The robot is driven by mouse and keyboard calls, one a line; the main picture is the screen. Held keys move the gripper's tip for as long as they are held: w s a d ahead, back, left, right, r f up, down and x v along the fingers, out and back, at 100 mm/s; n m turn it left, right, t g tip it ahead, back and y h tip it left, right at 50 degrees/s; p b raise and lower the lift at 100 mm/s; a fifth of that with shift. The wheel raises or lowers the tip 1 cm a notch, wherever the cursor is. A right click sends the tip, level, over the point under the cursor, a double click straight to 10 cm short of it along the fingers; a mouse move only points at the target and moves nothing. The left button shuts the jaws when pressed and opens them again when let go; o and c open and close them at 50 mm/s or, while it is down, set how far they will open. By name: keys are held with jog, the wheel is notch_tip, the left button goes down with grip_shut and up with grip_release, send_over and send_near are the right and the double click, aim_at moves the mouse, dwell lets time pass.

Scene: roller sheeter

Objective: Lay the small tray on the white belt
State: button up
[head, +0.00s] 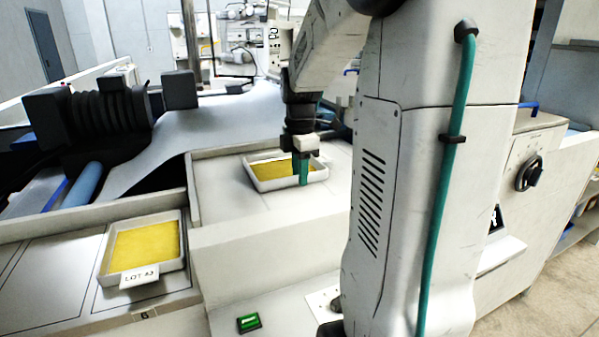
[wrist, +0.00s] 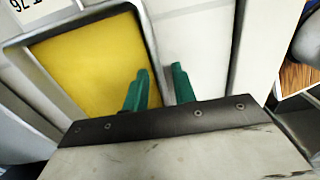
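A small white tray (head: 262,187) with a yellow filling sits on a raised pale block, right of centre in the head view. The wrist view shows a white-rimmed tray (wrist: 148,40) with yellow inside. My gripper (head: 303,178) points down at this tray's near right side. Its green fingers (wrist: 160,70) stand apart, one over the yellow inside the wall and one outside it, with a gap visible beside the wall. A broad whitish belt-like surface (head: 225,122) curves behind the block; I cannot be certain it is the belt.
Another white tray (head: 103,268) with yellow filling and a "LOT A3" card (head: 139,276) lies on the lower panel at left. Black ribbed machine parts (head: 105,110) and a blue roller (head: 84,186) stand at far left. A green switch (head: 249,322) is on the front.

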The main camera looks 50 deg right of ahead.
notch_tip(320, 180, up, 12)
jog(key=s+a+f+m, duration=0.1)
jog(key=s+a+m, duration=0.2)
jog(key=a, duration=0.5)
jog(key=s+a+f+m, duration=0.1)
jog(key=s+a+m, duration=0.2)
jog(key=a, duration=0.5)
jog(key=s+a+f+m+t, duration=0.1)
jog(key=s+a+f+m, duration=0.5)
jog(key=s+a+f, duration=0.2)
jog(key=shift+s+a+m, duration=0.4)
jog(key=shift+s+a, duration=0.3)
jog(key=shift+s, duration=0.5)
jog(key=shift+f, duration=0.1)
